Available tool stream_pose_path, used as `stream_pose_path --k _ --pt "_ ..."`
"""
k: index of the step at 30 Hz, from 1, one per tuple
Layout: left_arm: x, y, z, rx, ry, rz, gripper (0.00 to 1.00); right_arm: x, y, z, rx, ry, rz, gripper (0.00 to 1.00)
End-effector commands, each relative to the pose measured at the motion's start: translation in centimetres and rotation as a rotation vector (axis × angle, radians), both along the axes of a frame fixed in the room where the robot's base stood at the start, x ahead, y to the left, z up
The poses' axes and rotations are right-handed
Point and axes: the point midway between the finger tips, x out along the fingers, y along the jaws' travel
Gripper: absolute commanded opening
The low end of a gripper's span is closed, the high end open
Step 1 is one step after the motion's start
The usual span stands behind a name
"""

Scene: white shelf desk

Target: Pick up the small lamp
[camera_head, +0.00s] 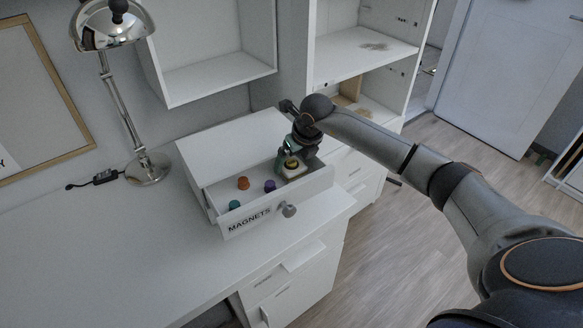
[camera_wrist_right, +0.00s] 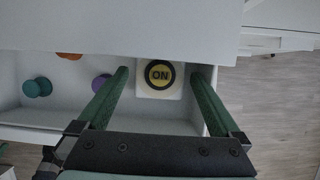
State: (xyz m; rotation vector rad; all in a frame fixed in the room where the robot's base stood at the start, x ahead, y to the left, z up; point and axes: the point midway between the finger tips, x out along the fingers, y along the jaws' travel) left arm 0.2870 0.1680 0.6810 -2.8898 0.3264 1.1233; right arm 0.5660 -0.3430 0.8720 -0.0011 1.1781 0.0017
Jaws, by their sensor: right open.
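A small white block with a round black-and-yellow top marked ON, which looks like the small lamp (camera_head: 297,173), sits in the right end of the open drawer (camera_head: 222,195). It also shows in the right wrist view (camera_wrist_right: 160,75), between the two green fingers. My right gripper (camera_head: 289,160) reaches down into the drawer over this block. Its fingers are open, one on each side of the block in the right wrist view (camera_wrist_right: 159,80). I cannot tell whether they touch it. My left gripper is not in view.
Orange (camera_head: 243,183), purple (camera_head: 270,186) and teal (camera_head: 234,205) knobs lie in the same drawer, left of the block. The drawer front reads MAGNETS and has a round knob (camera_head: 289,210). A chrome desk lamp (camera_head: 148,168) stands at the left. The front desktop (camera_head: 120,240) is clear.

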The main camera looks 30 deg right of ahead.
Motion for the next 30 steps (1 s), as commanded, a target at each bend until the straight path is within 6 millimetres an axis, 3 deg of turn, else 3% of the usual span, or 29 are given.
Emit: stream_pose_path --k 3,11,30 --pt "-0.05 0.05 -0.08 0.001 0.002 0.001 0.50 0.32 0.03 -0.94 0.000 0.001 0.001 1.00" --pt "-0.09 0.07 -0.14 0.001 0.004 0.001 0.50 0.38 0.01 -1.05 -0.001 0.000 0.002 0.98" --pt "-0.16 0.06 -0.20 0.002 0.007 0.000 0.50 0.37 -0.02 -1.02 0.000 0.000 0.001 0.26"
